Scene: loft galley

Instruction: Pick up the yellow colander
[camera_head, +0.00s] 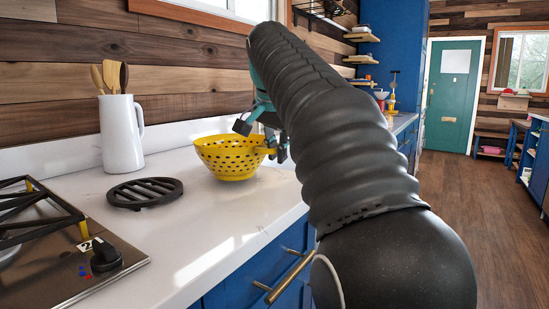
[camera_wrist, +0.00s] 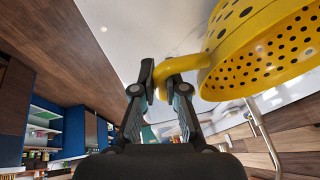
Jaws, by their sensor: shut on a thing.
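The yellow colander (camera_head: 228,157) is a round bowl with dark holes, upright at the white counter in the head view. From that view I cannot tell surely whether its base touches the counter. In the wrist view the colander (camera_wrist: 262,50) fills the upper right, and its curved yellow handle runs between my fingers. My gripper (camera_wrist: 160,82) is shut on this handle. In the head view my gripper (camera_head: 266,135) is at the colander's right side, partly hidden behind my arm.
A black round trivet (camera_head: 145,192) lies on the counter (camera_head: 180,222) left of the colander. A white pitcher (camera_head: 121,138) with wooden utensils stands behind it. A gas hob (camera_head: 55,262) is at the front left. A wooden wall (camera_head: 190,75) rises behind. Open floor lies at the right.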

